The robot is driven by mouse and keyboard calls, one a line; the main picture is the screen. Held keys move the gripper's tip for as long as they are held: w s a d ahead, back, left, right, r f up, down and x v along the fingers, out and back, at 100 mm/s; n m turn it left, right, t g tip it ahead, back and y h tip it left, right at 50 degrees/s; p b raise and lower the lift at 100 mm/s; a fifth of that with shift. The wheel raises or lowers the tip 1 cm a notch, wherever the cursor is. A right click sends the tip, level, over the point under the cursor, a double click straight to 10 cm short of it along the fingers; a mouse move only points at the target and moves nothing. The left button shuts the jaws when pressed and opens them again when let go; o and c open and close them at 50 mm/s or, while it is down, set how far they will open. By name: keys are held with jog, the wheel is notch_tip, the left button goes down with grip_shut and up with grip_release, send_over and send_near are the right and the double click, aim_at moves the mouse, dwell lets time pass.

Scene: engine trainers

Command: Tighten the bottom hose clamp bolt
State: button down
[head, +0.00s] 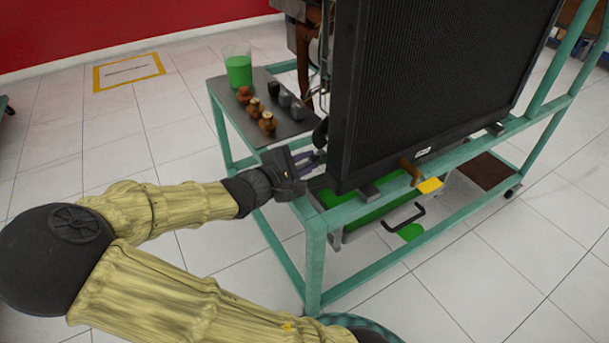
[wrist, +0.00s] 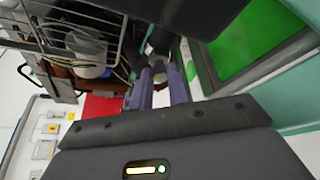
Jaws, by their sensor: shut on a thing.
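My gripper (head: 312,160) reaches in at the lower left corner of the black radiator (head: 440,85), with its purple-grey fingers close to the end of a black hose (head: 321,132). In the wrist view both fingers of my gripper (wrist: 161,76) point away toward a dark part under the radiator. The fingers are closed in on a small part there, which seems to be the bottom hose clamp bolt. The fingers and the dark parts around them hide most of the bolt and clamp.
The teal frame (head: 315,245) runs close below my gripper. A grey shelf (head: 290,128) holds a cup of green liquid (head: 238,68) and several small caps. A tray with green liquid (head: 372,212) sits under the radiator and shows in the wrist view (wrist: 250,42). Open floor lies left.

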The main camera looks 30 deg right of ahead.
jog(key=shift+f+m+b, duration=0.3)
jog(key=shift+m+b, duration=0.1)
jog(key=shift+b, duration=0.55)
jog(key=shift+s+r+t, duration=0.1)
jog(key=shift+r+t, duration=0.05)
jog(key=shift+t, duration=0.25)
jog(key=c, duration=1.3)
grip_release()
jog(key=shift+c, duration=0.2)
jog(key=shift+r, duration=0.1)
jog(key=p+v, duration=0.9)
jog(key=v, duration=0.8)
jog(key=shift+a+f, duration=0.2)
jog(key=shift+a, duration=0.1)
